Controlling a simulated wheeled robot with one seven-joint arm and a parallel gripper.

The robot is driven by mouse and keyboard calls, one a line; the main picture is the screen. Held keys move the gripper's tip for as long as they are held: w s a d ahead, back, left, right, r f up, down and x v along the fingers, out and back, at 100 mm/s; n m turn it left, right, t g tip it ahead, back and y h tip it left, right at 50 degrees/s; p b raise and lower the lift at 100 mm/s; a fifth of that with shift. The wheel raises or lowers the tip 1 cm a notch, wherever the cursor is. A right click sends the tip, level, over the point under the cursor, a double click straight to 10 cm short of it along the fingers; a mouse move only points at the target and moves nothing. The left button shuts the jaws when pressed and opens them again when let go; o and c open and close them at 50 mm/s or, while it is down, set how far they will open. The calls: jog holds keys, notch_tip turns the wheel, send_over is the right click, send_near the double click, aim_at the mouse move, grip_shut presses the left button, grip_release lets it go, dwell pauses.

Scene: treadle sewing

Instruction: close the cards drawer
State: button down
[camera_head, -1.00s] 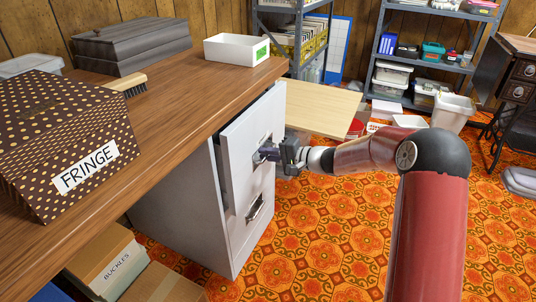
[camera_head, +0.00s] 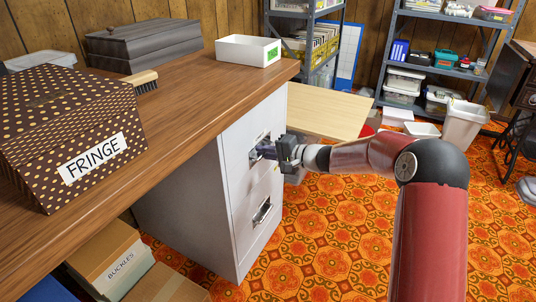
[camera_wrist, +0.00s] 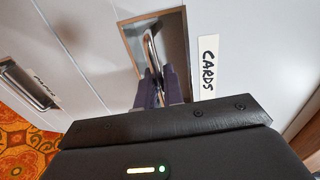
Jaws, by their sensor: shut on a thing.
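The cards drawer (camera_head: 241,141) is the upper drawer of a light grey filing cabinet (camera_head: 186,198) under the wooden counter. Its front looks flush with the cabinet, level with the drawer below. In the wrist view, the white label reading CARDS (camera_wrist: 208,67) sits beside a recessed metal handle (camera_wrist: 151,48). My gripper (camera_head: 270,151) is at this handle, its dark fingers (camera_wrist: 161,88) shut on it. The fingers partly cover the handle.
The lower drawer's handle (camera_head: 262,211) is below. The wooden counter (camera_head: 200,97) overhangs the cabinet and bears a FRINGE box (camera_head: 65,130) and a white tray (camera_head: 248,50). A pale wooden board (camera_head: 325,111) lies behind my gripper.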

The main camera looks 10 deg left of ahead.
jog(key=c, duration=1.9)
grip_release()
jog(key=shift+w+a, duration=0.1)
jog(key=shift+a, duration=0.15)
jog(key=v, duration=0.7)
jog(key=shift+d, duration=0.4)
jog(key=s+r+n+g+h+p, duration=0.1)
jog(key=s+r+n+g+h, duration=0.15)
jog(key=s+r, duration=0.4)
jog(key=s+d+r+t+h+p, duration=0.1)
jog(key=s+d+r+h+p, duration=0.1)
jog(key=s+d+h, duration=0.4)
jog(key=s+d+r+n+t+h+p, duration=0.1)
jog(key=s+d+h, duration=0.5)
jog(key=s+d, duration=1)
jog(key=s+r+t+p, duration=0.1)
jog(key=s+r+p, duration=0.1)
jog(key=s, duration=0.6)
jog(key=shift+s+d+r, duration=0.2)
jog(key=shift+d+r, duration=0.15)
jog(key=shift+r, duration=0.3)
